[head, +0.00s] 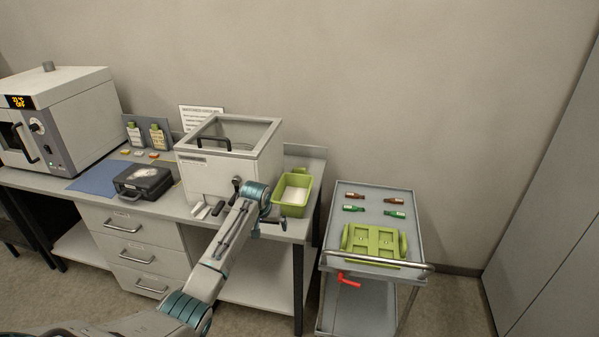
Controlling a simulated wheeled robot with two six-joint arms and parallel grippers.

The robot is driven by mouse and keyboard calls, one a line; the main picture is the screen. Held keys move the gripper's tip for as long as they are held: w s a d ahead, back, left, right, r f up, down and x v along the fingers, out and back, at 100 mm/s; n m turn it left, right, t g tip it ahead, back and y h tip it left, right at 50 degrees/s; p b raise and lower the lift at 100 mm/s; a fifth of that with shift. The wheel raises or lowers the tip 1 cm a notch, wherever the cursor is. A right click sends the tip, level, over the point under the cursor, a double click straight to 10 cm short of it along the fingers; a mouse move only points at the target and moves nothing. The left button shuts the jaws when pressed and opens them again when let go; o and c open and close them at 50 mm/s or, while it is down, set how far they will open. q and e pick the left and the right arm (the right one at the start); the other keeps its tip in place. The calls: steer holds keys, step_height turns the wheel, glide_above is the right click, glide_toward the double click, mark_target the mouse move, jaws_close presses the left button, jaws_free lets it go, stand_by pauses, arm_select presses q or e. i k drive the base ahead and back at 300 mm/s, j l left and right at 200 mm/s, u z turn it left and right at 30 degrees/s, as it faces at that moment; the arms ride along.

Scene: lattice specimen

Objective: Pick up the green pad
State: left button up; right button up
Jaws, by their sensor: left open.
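Small coloured pads lie in a row on the bench in front of the bottle rack; one of them looks like the green pad (138,153), but it is too small to be sure. A reddish pad (153,155) lies to its right. My left gripper (269,227) is open and empty at the bench's front right edge, in front of the green bin. It is well to the right of the pads and apart from them. My right gripper is not in view.
A white box with a clear lid (205,172) stands between the pads and my left gripper. A black case (143,183) sits on the blue mat (92,180). A green bin (303,184) stands at the bench's right end.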

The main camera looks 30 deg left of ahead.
mark_target(302, 170)
steer(key=i+j, duration=0.15)
steer(key=i, duration=0.25)
steer(key=i+j, duration=0.2)
steer(key=i, duration=0.25)
steer(key=i+j, duration=0.15)
steer(key=i, duration=0.25)
steer(key=i+j, duration=0.15)
steer(key=i, duration=0.25)
